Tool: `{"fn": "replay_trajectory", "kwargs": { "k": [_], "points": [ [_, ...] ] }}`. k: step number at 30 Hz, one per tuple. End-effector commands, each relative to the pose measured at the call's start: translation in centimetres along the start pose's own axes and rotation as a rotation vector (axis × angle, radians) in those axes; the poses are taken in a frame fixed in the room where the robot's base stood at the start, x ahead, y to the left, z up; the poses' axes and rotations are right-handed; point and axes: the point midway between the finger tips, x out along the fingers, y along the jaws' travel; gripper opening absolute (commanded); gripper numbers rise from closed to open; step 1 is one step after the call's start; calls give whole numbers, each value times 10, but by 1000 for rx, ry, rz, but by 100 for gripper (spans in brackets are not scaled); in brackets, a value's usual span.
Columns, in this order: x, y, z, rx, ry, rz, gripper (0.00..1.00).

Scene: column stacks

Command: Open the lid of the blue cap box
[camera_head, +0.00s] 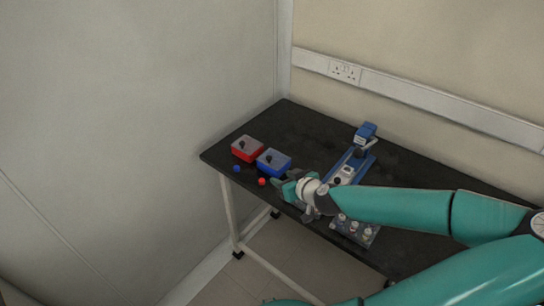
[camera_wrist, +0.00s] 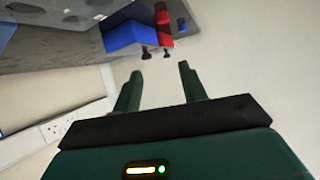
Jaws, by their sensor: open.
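The lid looks shut. It also shows in the wrist view as a blue block (camera_wrist: 128,38), with its black knob (camera_wrist: 146,53) beyond my fingertips. My gripper (camera_head: 281,182) is at the near right side of the blue box in the head view. In the wrist view my gripper (camera_wrist: 160,70) has its two fingers spread apart, with nothing between them. Whether it touches the box cannot be told.
A red box (camera_head: 246,155) with a similar lid stands left of the blue box. A blue-and-white device (camera_head: 352,165) and a rack of small jars (camera_head: 355,230) stand to the right.

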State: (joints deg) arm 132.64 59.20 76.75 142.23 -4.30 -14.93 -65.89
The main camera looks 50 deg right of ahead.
Motion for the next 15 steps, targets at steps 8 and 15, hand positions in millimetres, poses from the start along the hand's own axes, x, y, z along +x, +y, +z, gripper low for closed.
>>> {"fn": "replay_trajectory", "kwargs": {
  "k": [8,15],
  "points": [
    [-13,25,-15,12,78,68,42],
    [11,24,-17,11,77,64,42]
  ]
}}
